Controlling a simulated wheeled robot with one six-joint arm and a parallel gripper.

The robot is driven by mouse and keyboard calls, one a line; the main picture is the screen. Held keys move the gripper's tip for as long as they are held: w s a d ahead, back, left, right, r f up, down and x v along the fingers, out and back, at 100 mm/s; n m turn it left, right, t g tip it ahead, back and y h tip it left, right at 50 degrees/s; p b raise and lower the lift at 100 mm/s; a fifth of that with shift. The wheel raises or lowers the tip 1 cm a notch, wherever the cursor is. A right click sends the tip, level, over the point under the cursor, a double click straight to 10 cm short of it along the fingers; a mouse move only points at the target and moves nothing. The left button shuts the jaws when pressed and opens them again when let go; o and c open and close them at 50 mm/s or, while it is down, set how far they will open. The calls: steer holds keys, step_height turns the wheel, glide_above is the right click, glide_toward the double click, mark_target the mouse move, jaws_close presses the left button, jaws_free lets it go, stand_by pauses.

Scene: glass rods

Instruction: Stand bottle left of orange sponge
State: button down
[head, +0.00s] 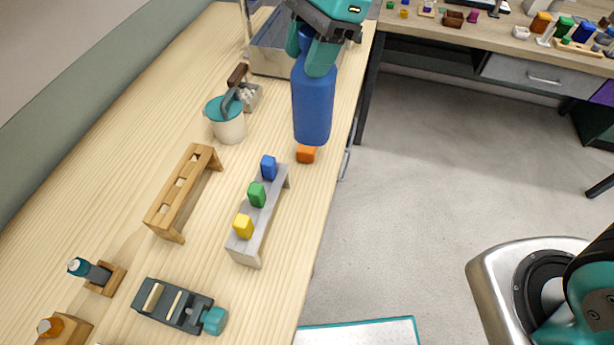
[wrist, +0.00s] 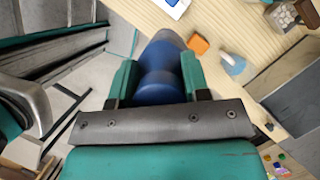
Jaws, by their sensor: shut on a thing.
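A blue bottle (head: 312,105) hangs upright from my gripper (head: 318,58) in the head view. The gripper's teal fingers are shut on its upper part. The bottle also shows between the fingers in the wrist view (wrist: 160,85). The orange sponge (head: 306,154) lies on the table near its right edge. In the head view it shows just below the bottle's base, which hides part of it. In the wrist view the sponge (wrist: 199,45) lies to the right of the bottle. I cannot tell exactly how high the bottle is above the table.
A grey rack (head: 245,247) with blue, green and yellow blocks stands near the sponge. A wooden rack (head: 165,222) and a white bucket with a teal rim (head: 229,128) stand to the left. The table's right edge is close.

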steer(key=shift+a+r, duration=0.3)
steer(key=shift+r, duration=0.1)
steer(key=shift+a+f, duration=0.1)
steer(key=shift+f, duration=0.05)
step_height(320, 180, down, 20)
steer(key=p, duration=0.3)
steer(key=shift+r, duration=0.25)
steer(key=shift+f, duration=0.2)
steer(key=c, duration=0.6)
jaws_free()
steer(key=b+v, duration=0.2)
steer(key=v, duration=1)
steer(key=shift+s+r, duration=0.1)
steer(key=shift+r, duration=0.2)
